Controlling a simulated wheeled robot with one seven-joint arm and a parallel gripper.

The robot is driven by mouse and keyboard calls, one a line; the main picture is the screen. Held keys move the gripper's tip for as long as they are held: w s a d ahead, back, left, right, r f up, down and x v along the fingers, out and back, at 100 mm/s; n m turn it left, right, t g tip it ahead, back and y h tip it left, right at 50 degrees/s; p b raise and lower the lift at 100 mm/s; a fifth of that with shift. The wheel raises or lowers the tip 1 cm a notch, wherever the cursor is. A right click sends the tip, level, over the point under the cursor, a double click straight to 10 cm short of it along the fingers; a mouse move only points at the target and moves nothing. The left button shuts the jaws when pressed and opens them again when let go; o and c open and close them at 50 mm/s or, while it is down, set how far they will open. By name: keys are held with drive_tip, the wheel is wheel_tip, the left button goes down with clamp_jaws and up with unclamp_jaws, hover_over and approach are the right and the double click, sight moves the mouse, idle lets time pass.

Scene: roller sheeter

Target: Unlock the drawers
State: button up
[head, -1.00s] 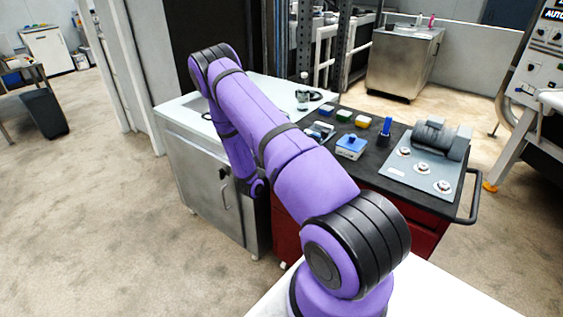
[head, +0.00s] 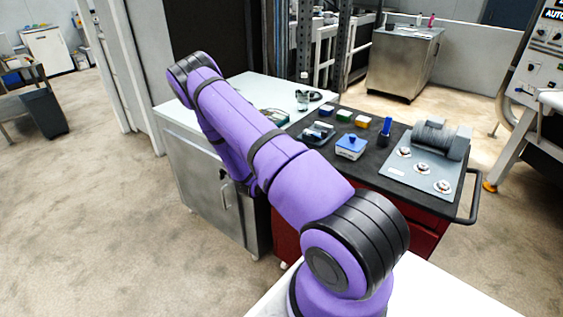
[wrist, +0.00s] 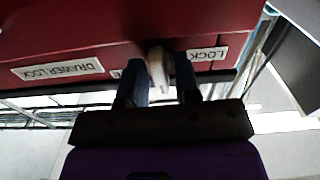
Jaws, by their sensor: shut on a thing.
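The red drawer cabinet (head: 287,238) stands under a black top in the head view, largely behind my arm. In the wrist view its red front (wrist: 90,28) fills the top. A "DRAWER LOCK" label (wrist: 58,69) sits at the left, and another label reading "LOCK" (wrist: 207,54) at the right. A small pale lock lever (wrist: 158,72) sticks out between them. My gripper (wrist: 161,66) has one dark finger on each side of the lever and is shut on it. In the head view my gripper is hidden behind my arm and the cabinets.
A grey cabinet with a white top (head: 222,205) stands left of the red one, close to my arm. The black top (head: 340,165) carries small blue, green and yellow items and a grey plate (head: 420,180) with a motor-like device. Open floor lies at the left.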

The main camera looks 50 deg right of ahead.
drive_tip(key=shift+a+m, duration=0.1)
drive_tip(key=shift+m, duration=0.3)
drive_tip(key=shift+f, duration=0.1)
drive_tip(key=o, duration=0.6)
drive_tip(key=a, duration=0.7)
drive_tip(key=s+a, duration=0.1)
drive_tip(key=a, duration=0.2)
drive_tip(key=shift+a, duration=0.4)
drive_tip(key=shift+w, duration=0.1)
